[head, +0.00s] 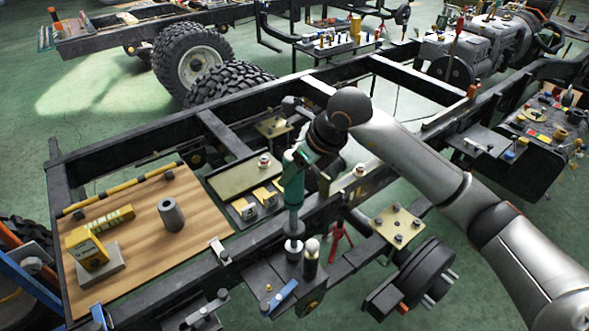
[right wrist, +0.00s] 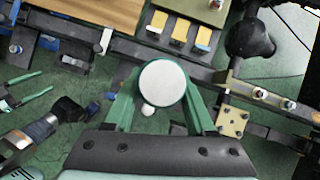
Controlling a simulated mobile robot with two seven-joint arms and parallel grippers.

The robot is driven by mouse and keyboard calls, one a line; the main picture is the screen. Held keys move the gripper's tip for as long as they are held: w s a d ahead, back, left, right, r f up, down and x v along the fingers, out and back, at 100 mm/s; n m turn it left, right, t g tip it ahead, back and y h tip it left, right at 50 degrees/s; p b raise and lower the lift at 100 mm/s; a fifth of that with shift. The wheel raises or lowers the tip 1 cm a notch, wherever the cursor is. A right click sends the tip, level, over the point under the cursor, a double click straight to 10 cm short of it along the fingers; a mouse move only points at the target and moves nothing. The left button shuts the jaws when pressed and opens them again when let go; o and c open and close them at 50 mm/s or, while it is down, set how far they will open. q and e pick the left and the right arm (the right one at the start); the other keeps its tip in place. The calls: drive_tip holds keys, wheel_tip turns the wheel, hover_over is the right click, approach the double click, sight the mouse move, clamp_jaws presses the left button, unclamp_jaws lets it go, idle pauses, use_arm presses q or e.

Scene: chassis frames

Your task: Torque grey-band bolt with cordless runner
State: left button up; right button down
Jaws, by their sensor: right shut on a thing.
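My right gripper (head: 296,166) is shut on an upright tool with a teal body (head: 292,190) and a grey lower shaft, which I take to be the cordless runner. In the right wrist view its round pale top (right wrist: 162,88) sits between the two green fingers (right wrist: 160,100). The tool's lower end is over a small round grey piece (head: 293,246) on the dark bracket; I cannot tell whether they touch. Bolts stand on the tan plate (head: 411,224) and by the frame rail, including one bolt (head: 264,160). Which one has a grey band is too small to tell. My left gripper is out of view.
A black cylinder with a pale top (head: 311,262) stands close beside the tool. A wooden board (head: 140,268) on the frame carries a yellow block (head: 86,249) and a grey cylinder (head: 171,214). Dark frame rails (head: 215,135) surround the area. A tray of yellow clips (head: 240,204) lies nearby.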

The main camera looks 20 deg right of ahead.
sight(287, 151)
drive_tip(key=shift+s+f+b, duration=0.1)
drive_tip(key=shift+f+b, duration=0.35)
drive_tip(key=shift+f, duration=0.1)
idle(0.8)
drive_tip(key=shift+f+b, duration=0.1)
drive_tip(key=shift+b, duration=0.2)
idle(1.1)
idle(0.6)
drive_tip(key=shift+r+p, duration=0.9)
drive_tip(key=shift+r, duration=0.9)
drive_tip(key=shift+r, duration=0.1)
drive_tip(key=shift+r+p, duration=1.6)
drive_tip(key=shift+r, duration=0.85)
